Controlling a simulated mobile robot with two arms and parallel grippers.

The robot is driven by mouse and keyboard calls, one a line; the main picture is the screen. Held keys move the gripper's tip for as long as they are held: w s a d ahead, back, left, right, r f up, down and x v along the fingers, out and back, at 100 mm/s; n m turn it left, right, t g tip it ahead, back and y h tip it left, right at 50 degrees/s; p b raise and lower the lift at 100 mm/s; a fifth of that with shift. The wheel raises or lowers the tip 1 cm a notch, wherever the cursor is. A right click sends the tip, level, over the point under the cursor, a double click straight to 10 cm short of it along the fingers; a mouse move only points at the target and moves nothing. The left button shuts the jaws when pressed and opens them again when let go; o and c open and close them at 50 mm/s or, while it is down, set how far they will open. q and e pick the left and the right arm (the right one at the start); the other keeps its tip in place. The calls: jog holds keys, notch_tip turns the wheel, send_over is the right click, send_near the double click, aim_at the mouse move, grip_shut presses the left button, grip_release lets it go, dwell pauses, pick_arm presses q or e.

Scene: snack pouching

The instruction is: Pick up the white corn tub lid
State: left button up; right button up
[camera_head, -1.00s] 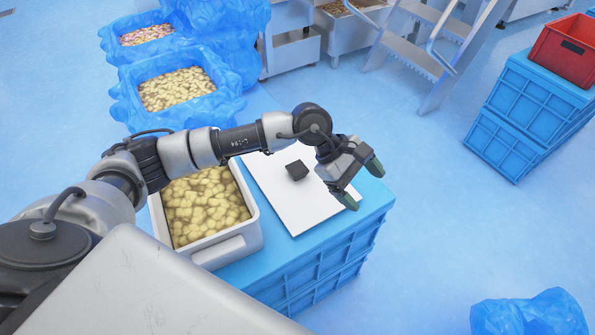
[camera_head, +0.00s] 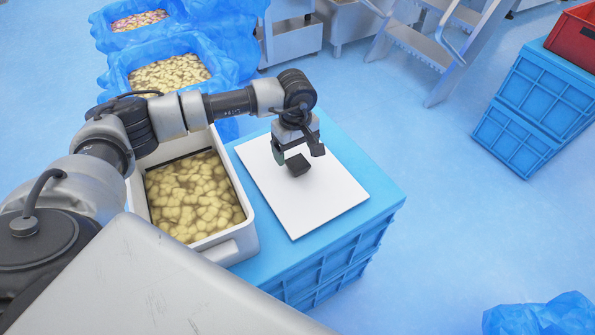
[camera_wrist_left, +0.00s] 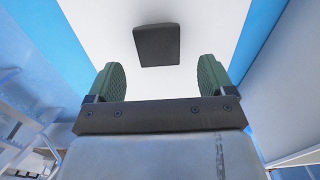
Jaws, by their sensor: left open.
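The white lid (camera_head: 330,200) lies flat on the blue crates, just right of the white tub (camera_head: 254,215) of pale yellow snack pieces. A dark block-like handle (camera_head: 299,166) stands up from the lid. My left gripper (camera_head: 297,156) points down just above this handle, with its fingers apart. In the left wrist view, the handle (camera_wrist_left: 157,44) shows beyond and between the two green fingertips of the open gripper (camera_wrist_left: 160,75), with white lid surface (camera_wrist_left: 215,30) around it. Nothing is between the fingers. My right gripper is in neither view.
The blue crates (camera_head: 335,265) under the lid have a bare strip along their right edge. Blue-lined bins of snacks (camera_head: 172,73) stand at the back left. Stacked blue crates with a red crate (camera_head: 572,45) on top stand at the right. The floor between is clear.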

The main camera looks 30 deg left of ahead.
aim_at(297, 162)
pick_arm(q)
jog(key=f, duration=0.5)
jog(key=shift+s+d, duration=0.15)
jog(key=shift+d, duration=0.2)
jog(key=c, duration=1.2)
jog(key=shift+o, duration=0.2)
